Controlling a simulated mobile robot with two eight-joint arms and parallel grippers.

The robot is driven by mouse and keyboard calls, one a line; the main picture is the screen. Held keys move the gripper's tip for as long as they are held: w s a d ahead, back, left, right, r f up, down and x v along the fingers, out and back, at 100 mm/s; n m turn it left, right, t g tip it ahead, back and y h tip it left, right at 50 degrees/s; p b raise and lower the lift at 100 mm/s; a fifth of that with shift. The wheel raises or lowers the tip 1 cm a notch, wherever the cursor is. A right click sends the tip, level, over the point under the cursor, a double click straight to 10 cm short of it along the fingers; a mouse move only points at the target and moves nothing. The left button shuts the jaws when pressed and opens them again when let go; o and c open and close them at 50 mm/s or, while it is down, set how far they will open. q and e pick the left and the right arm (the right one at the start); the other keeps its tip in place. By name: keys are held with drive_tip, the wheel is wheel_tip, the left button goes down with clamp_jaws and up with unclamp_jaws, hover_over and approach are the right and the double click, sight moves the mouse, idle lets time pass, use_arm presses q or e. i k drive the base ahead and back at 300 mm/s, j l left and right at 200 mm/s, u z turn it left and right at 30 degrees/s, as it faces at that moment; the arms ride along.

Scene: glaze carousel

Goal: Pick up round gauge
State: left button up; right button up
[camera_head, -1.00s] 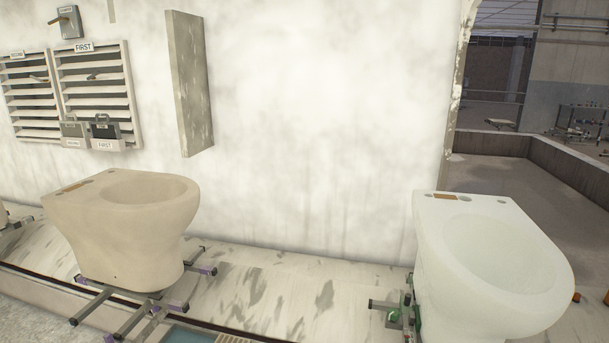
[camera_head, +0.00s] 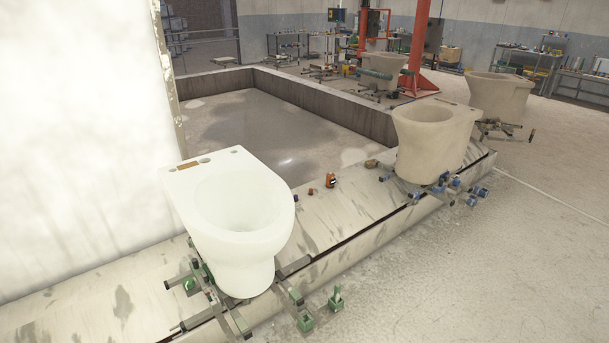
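I cannot make out a round gauge for certain. Several small items lie on the pale ledge between the white toilet bowl and the beige one to its right. One is an orange and dark item (camera_head: 331,181), which stands up a little. A small reddish-brown piece (camera_head: 312,191) is to its left, and a tan-brown piece (camera_head: 371,163) is to its right. They are too small to tell their exact shape. Neither of my grippers is in view.
The white toilet bowl (camera_head: 232,215) sits on a green-footed frame on the ledge (camera_head: 345,215). A beige bowl (camera_head: 433,140) sits on a blue-footed frame. A low-walled basin (camera_head: 270,130) lies behind. Open floor (camera_head: 500,270) spreads at the right front.

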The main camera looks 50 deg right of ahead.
sight(330, 180)
drive_tip(key=z, duration=1.85)
